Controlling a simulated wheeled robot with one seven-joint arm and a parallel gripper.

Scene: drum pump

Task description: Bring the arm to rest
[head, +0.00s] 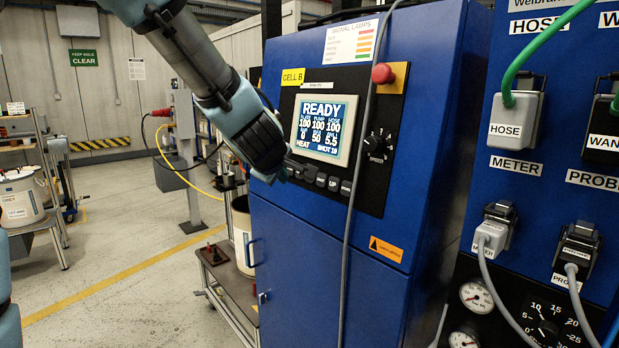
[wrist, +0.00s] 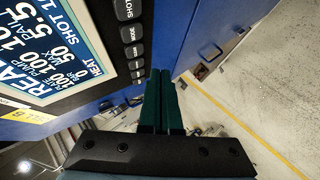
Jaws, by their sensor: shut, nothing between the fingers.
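My arm reaches down from the top of the head view, and my gripper (head: 283,177) is beside the lower left of the control panel on the blue cabinet (head: 330,235). In the wrist view my gripper (wrist: 162,72) shows two dark green fingers side by side, shut and empty. The fingertips are close to the row of dark push buttons (head: 320,180), which also shows in the wrist view (wrist: 131,34). I cannot tell whether they touch the panel. The lit screen (head: 324,129) reads READY and also shows in the wrist view (wrist: 50,50).
A red knob (head: 382,74) and a grey cable hanging down the cabinet front are near the panel. Sockets with plugs, such as the HOSE plug (head: 514,119), are at the right. A cart (head: 232,290) stands left of the cabinet. Open floor (head: 120,255) lies further left.

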